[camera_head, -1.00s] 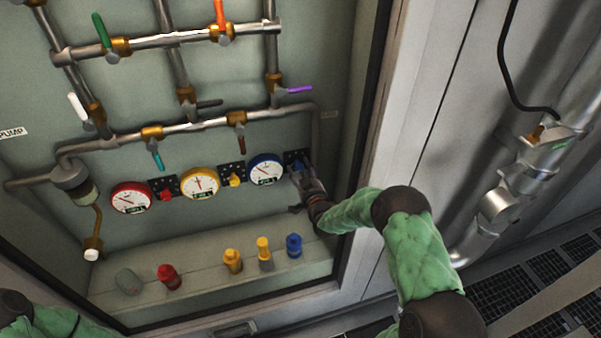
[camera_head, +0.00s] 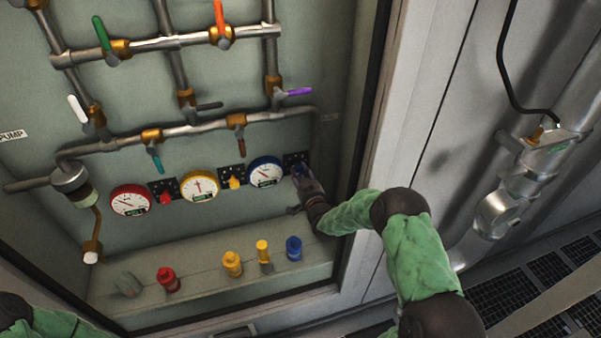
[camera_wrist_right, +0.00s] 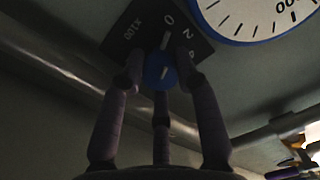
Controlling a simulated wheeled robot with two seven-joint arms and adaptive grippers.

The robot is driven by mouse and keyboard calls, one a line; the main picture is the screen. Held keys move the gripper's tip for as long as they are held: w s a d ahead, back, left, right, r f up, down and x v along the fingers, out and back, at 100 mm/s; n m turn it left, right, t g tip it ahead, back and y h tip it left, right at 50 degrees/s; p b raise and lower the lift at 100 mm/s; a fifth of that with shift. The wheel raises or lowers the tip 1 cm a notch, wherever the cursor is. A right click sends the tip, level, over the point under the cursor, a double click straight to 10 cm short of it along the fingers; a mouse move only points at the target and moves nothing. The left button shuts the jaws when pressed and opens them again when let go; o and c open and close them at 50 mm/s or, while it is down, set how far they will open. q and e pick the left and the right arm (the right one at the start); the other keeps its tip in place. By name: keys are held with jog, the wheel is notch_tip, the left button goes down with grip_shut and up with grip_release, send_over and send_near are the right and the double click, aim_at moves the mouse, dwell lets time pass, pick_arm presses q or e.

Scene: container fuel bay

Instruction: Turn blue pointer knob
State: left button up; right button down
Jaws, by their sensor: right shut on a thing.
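The blue pointer knob (camera_wrist_right: 158,72) sits on a black plate (camera_wrist_right: 140,35) with white markings, beside the blue-rimmed gauge (camera_head: 265,172). In the right wrist view its pointer is upright in the picture, towards the "0" side. My right gripper (camera_head: 302,178) is at the knob, its fingers (camera_wrist_right: 160,82) closed around it. In the head view the gripper mostly hides the knob. My left gripper is out of the head view; only part of my left arm shows at the lower left corner.
Red (camera_head: 132,200) and yellow (camera_head: 200,185) gauges stand left, each with a small knob. Pipes with coloured levers run above. A ledge below carries red (camera_head: 168,280), yellow (camera_head: 232,264) and blue (camera_head: 294,248) fittings. The cabinet's right frame (camera_head: 365,170) is close to my right arm.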

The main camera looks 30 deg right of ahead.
jog(key=m, duration=0.6)
jog(key=shift+a+m, duration=0.1)
jog(key=shift+m, duration=0.3)
dwell(0.4)
jog(key=c, duration=0.9)
grip_release()
